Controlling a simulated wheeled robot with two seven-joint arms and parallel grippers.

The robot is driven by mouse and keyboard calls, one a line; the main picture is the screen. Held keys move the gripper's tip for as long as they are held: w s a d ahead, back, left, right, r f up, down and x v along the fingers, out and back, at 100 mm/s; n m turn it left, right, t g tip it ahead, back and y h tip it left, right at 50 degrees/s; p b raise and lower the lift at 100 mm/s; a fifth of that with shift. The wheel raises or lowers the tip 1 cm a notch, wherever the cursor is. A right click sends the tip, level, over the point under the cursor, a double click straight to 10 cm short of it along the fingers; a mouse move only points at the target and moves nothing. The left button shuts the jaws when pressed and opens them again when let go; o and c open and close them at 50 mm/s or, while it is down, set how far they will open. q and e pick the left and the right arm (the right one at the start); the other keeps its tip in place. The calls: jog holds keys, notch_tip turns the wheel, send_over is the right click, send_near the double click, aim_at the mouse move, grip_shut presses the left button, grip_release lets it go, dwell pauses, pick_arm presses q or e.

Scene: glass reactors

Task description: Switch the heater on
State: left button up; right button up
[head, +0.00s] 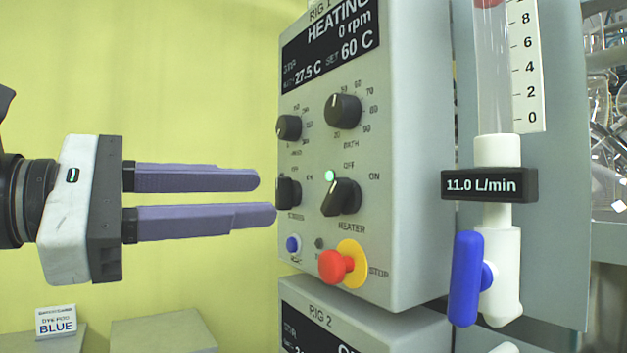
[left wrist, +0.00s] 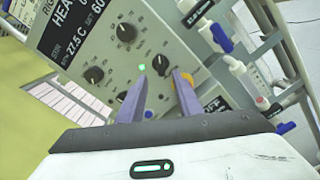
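The heater knob (head: 341,197) is a black rotary switch on the grey RIG 1 control box (head: 420,120), with OFF marked above it and ON to its right. I cannot tell its exact pointer angle. A green lamp (head: 330,176) glows at its upper left. The display (head: 330,45) reads HEATING, 0 rpm, 27.5 C, SET 60 C. My left gripper (head: 266,197) is open and empty, its two purple fingers apart, left of the knob and not touching it. In the left wrist view, the heater knob (left wrist: 161,65) shows beyond and between the fingertips. My right gripper is out of view.
A red stop button (head: 336,266) on a yellow disc sits just below the heater knob. Other black knobs (head: 343,111) are above and left. A flow meter with a blue valve handle (head: 467,278) stands at the right. RIG 2's box (head: 340,315) is below.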

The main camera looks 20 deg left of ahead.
aim_at(329, 196)
pick_arm(q)
jog(key=p+x, duration=0.2)
jog(key=x, duration=0.6)
jog(key=shift+w+d+r, duration=0.1)
jog(key=shift+w+d, duration=0.05)
jog(key=shift+d, duration=0.1)
jog(key=shift+w+d+p, duration=0.25)
jog(key=shift+w+p, duration=0.05)
jog(key=shift+w, duration=0.1)
grip_shut()
